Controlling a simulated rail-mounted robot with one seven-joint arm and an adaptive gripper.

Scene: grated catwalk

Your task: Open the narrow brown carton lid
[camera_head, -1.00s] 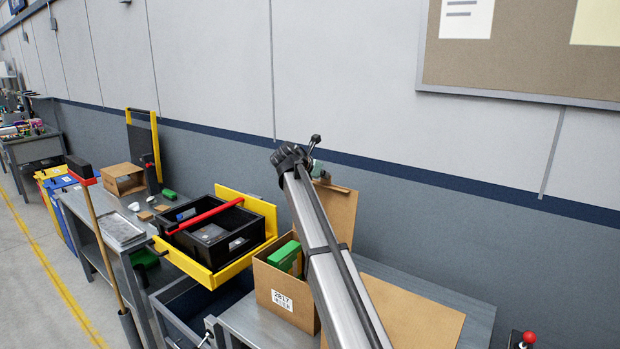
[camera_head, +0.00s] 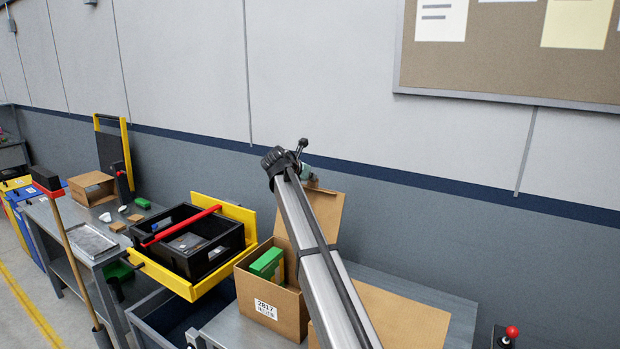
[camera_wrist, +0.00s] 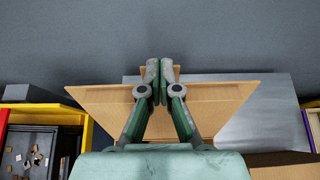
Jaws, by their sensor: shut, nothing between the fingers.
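The narrow brown carton (camera_head: 257,308) has a printed white label on its front and stands on a grey bench, with a green box (camera_head: 267,263) inside. Its mouth is uncovered on the visible left part; my arm hides the right part. Its brown lid (camera_head: 327,213) stands raised at the back, leaning toward the wall. The wrist view shows a brown panel (camera_wrist: 215,105) behind and below the fingers. My gripper (camera_wrist: 160,68) is shut with its green fingertips together, at the lid's top edge in the head view. I cannot tell whether it touches the lid.
A flat brown panel (camera_head: 405,322) lies right of the carton. Left are a black bin (camera_head: 205,251) with a red bar on a yellow tray (camera_head: 180,284), and a bench (camera_head: 60,228) with an open box (camera_head: 92,188). The wall stands close behind.

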